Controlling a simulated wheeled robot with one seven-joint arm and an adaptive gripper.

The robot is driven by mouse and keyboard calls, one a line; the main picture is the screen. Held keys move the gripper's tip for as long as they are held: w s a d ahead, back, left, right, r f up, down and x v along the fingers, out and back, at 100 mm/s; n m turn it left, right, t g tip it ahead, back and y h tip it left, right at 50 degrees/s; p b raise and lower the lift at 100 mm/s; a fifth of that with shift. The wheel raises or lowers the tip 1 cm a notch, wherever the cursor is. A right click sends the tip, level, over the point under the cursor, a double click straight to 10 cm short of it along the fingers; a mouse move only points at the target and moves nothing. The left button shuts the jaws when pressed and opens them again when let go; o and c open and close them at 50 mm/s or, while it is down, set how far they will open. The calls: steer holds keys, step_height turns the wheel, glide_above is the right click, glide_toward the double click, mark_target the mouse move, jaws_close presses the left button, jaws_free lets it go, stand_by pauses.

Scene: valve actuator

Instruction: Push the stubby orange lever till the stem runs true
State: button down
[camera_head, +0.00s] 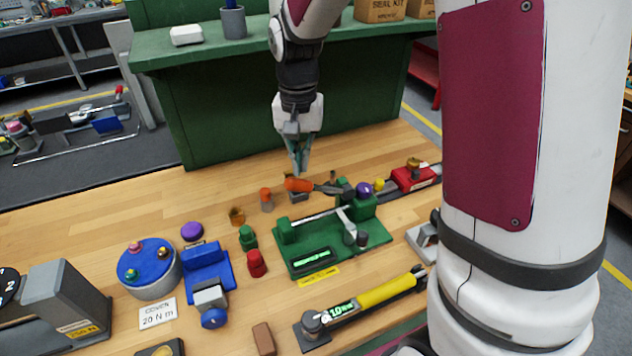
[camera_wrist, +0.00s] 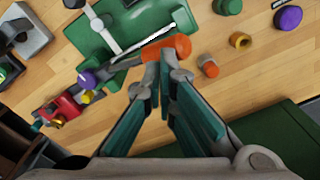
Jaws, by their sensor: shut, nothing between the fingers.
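The stubby orange lever (camera_head: 299,185) is on the green valve fixture (camera_head: 375,236), its orange grip pointing left and its dark shank running right to the block near the purple knob (camera_head: 365,189). A thin silver stem (camera_head: 318,217) lies along the fixture below the lever. My gripper (camera_head: 300,172) is shut and empty, pointing down at the orange grip. In the wrist view the fingertips (camera_wrist: 165,55) are beside the orange grip (camera_wrist: 183,47), very close; I cannot tell whether they touch.
A red vise (camera_head: 412,178) stands right of the fixture. An orange-topped peg (camera_head: 266,199) and green and red knobs stand to the left. A yellow-handled torque wrench (camera_head: 375,296) lies in front. A green cabinet (camera_head: 270,110) rises behind the bench.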

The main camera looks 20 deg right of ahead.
steer(key=shift+r+p, duration=0.75)
steer(key=shift+r, duration=1.3)
steer(key=s+r+n+t, duration=0.2)
steer(key=s+r, duration=0.4)
steer(key=s, duration=0.5)
steer(key=s+r+n+t, duration=0.3)
steer(key=s+r, duration=0.3)
steer(key=s, duration=0.6)
steer(key=shift+r+n+t, duration=0.25)
steer(key=shift+n+t, duration=0.05)
steer(key=shift+n, duration=0.2)
steer(key=shift+s, duration=0.1)
